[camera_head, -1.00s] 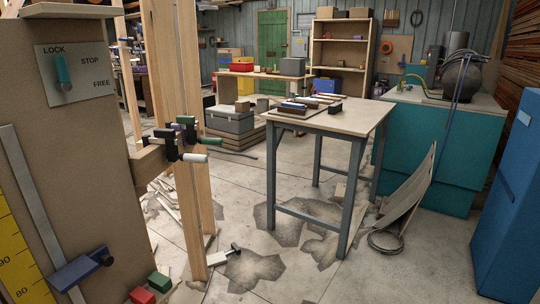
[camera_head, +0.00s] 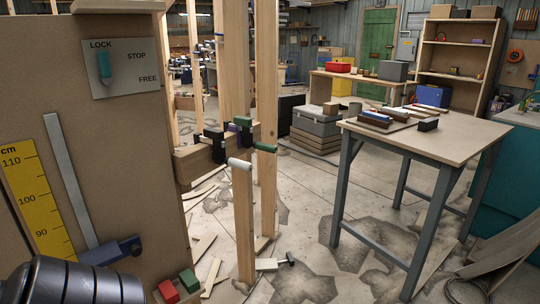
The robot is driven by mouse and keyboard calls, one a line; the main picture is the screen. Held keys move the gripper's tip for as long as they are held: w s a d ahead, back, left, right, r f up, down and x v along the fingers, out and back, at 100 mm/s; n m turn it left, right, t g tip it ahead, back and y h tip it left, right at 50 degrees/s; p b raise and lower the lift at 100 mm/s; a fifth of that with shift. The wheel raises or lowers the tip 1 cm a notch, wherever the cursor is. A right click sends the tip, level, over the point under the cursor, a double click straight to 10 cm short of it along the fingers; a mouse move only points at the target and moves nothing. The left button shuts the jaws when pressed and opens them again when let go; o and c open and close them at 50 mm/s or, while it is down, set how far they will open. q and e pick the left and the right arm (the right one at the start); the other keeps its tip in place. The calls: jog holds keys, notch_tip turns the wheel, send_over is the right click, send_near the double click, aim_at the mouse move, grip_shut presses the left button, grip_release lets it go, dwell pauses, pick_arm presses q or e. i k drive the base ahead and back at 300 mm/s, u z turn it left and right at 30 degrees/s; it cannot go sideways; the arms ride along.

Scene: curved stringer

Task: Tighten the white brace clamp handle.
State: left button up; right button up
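The white clamp handle (camera_head: 240,164) is a short pale cylinder in the head view, right of the brown panel. It lies near the top of a short upright timber, in front of a cluster of dark clamps. The clamps sit around a horizontal wooden block (camera_head: 195,162) by tall posts. How tight the white handle is cannot be seen. A dark ribbed part of my arm shows at the lower left. Neither gripper is in view.
The brown panel (camera_head: 120,150) fills the left, with a LOCK/STOP/FREE plate (camera_head: 124,68), a yellow scale (camera_head: 37,203) and red (camera_head: 168,291) and green (camera_head: 190,281) blocks. A workbench (camera_head: 430,138) stands right. Wood scraps lie on the floor; floor between posts and bench is partly clear.

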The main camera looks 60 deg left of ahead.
aim_at(241, 164)
jog(key=i, duration=1)
jog(key=u, duration=2.65)
